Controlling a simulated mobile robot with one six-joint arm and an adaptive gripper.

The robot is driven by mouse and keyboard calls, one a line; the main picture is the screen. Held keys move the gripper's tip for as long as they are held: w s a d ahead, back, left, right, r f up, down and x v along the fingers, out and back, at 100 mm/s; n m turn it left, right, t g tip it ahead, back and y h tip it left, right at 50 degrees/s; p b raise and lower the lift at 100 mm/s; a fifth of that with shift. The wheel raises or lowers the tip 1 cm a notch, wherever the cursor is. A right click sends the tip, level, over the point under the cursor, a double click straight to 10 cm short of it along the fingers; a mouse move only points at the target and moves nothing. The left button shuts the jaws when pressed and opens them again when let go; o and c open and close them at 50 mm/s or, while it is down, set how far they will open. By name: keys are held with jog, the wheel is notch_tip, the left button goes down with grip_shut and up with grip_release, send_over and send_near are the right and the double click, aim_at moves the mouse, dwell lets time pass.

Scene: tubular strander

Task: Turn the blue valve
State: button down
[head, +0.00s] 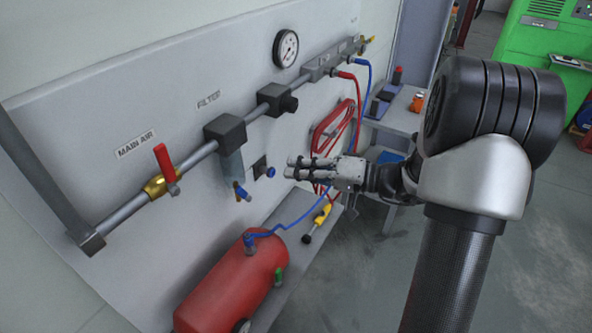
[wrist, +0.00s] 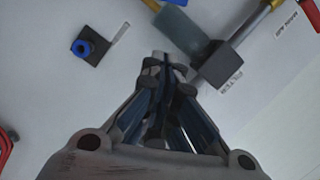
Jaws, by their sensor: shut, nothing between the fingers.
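Two blue parts are on the wall panel. A round blue knob (head: 270,172) sits on a small dark plate, and it also shows at the upper left of the wrist view (wrist: 82,47) beside a label. A blue piece (head: 242,191) hangs at the bottom of the filter bowl and shows at the top edge of the wrist view (wrist: 176,2). My gripper (head: 290,167) is shut and empty, just right of the round knob in the head view. In the wrist view the fingertips (wrist: 163,62) point at the filter and are apart from the knob.
A red tank (head: 235,285) stands below with a blue hose. A red coiled hose (head: 333,128) hangs behind my gripper. Open floor lies to the right.

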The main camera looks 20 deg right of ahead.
aim_at(244, 178)
jog(key=shift+w+a+f+b, duration=0.15)
jog(key=shift+w+a+f, duration=0.3)
jog(key=shift+a, duration=0.95)
jog(key=shift+w+a+f+b, duration=0.1)
jog(key=shift+w+a+f, duration=0.35)
jog(key=shift+a, duration=0.95)
jog(key=shift+w+a+f+b, duration=0.15)
jog(key=shift+w+a+f, duration=0.3)
jog(key=shift+a, duration=0.95)
